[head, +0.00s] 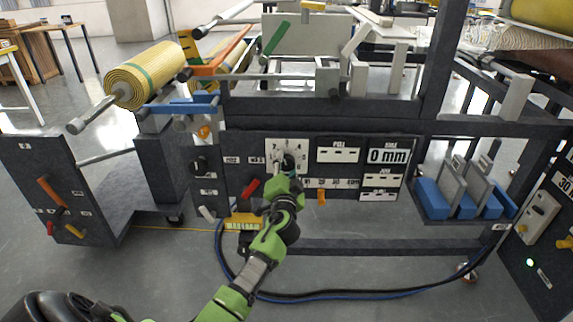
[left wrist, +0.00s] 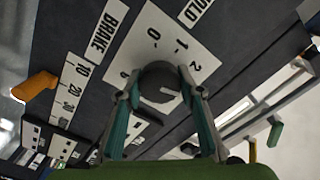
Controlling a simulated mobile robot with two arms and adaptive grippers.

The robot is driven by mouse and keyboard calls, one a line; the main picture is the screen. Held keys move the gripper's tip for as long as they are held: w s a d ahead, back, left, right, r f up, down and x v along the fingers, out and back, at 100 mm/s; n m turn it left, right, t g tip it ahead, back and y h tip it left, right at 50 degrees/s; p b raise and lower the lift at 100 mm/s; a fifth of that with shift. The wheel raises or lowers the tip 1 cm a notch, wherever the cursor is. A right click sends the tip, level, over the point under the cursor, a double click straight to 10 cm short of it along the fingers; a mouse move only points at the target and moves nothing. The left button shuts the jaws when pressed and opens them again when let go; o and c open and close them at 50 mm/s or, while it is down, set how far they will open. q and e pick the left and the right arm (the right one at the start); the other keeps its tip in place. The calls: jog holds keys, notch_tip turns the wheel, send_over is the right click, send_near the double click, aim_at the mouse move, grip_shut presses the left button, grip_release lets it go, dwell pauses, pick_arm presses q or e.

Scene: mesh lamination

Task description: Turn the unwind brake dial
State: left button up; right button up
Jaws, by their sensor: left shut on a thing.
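The brake dial (left wrist: 160,84) is a round dark grey knob with a white mark, on a white numbered plate (left wrist: 196,58) with 0, 1 and 2 readable. In the head view the dial (head: 288,160) shows only partly, because my gripper covers its lower part; its plate (head: 279,144) is on the dark front panel. My left gripper (head: 287,172) reaches up to it from below. In the left wrist view my left gripper (left wrist: 160,92) has its two green fingers on either side of the dial, shut on it. My right gripper is not in view.
An orange slider (left wrist: 36,86) beside a brake scale shows in the left wrist view. A red lever (head: 250,188) is just left of my gripper, and a small orange slider (head: 321,196) is to its right. A yellow roll (head: 146,74) hangs at upper left.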

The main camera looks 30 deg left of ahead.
pick_arm(q)
jog(key=o, duration=1.1)
jog(key=shift+c, duration=0.2)
jog(key=shift+o, duration=0.3)
jog(key=shift+s+d, duration=0.15)
jog(key=v, duration=1.1)
jog(key=shift+s, duration=0.35)
jog(key=shift+f, duration=0.1)
